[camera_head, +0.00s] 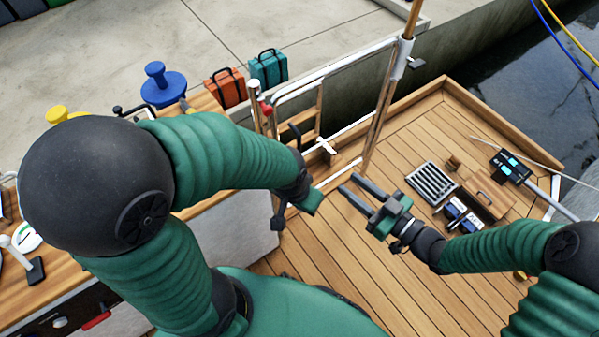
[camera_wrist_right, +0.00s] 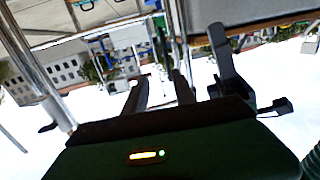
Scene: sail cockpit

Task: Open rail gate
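The rail gate (camera_head: 318,82) is a pale tube frame in the head view, between a post with a red fitting (camera_head: 265,108) at left and a taller wood-toned post (camera_head: 378,110) at right. It appears to stand across the opening, though my left arm hides part of its lower side. My right gripper (camera_head: 348,182) is open and empty, its fingers pointing up-left just below the gate, apart from it. It also shows in the wrist view (camera_wrist_right: 159,78), with metal tubes beyond. My left gripper (camera_head: 294,190) is near the left post; its fingers are unclear.
An orange case (camera_head: 226,88) and a teal case (camera_head: 268,68) stand on the quay. A grate (camera_head: 431,183), a wooden hatch (camera_head: 486,197) and a blue-lit device (camera_head: 510,167) are at right. Deck planks (camera_head: 335,255) are clear below the right gripper.

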